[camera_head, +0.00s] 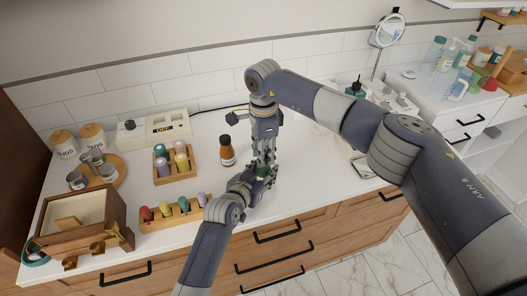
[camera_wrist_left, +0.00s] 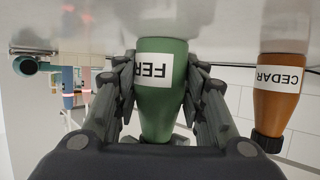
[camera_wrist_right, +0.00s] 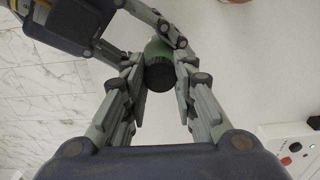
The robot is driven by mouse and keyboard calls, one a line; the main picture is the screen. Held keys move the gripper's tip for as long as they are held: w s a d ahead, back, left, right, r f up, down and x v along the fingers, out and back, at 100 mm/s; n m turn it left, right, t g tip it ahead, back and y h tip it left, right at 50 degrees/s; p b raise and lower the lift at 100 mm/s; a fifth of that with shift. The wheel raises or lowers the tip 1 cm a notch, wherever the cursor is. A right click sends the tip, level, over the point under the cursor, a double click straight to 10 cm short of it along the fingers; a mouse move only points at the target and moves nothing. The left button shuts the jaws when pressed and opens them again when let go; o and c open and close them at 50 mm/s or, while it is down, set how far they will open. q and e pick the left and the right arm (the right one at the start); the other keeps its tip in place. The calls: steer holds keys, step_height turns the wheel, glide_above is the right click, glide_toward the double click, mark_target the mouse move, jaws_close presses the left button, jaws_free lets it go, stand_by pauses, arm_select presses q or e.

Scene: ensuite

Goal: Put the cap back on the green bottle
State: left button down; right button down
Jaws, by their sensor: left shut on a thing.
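The green bottle (camera_wrist_left: 162,105), with a white label starting "FER", stands upright on the white counter. My left gripper (camera_head: 262,172) is shut around its body; in the left wrist view the fingers lie on both sides. The black cap (camera_wrist_right: 159,76) shows in the right wrist view, in line with the green bottle (camera_wrist_right: 157,48). Whether it is seated on the neck or just above it, I cannot tell. My right gripper (camera_wrist_right: 160,72) points down over the bottle, fingers on both sides of the cap. Whether they grip it is unclear. The bottle's neck is hidden in the head view.
An amber bottle labelled CEDAR (camera_head: 227,150) with a dark cap stands just left of the grippers. A wooden rack (camera_head: 176,180) of coloured bottles and a lower rack (camera_head: 173,226) of small coloured items are further left. A wooden box (camera_head: 46,232) is at the left end.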

steer(key=m, duration=1.1)
steer(key=shift+m, duration=0.3)
steer(key=m, duration=0.3)
steer(key=c, duration=1.2)
jaws_free()
step_height(320, 180, up, 12)
arm_select(q)
steer(key=c, duration=0.9)
jaws_free()
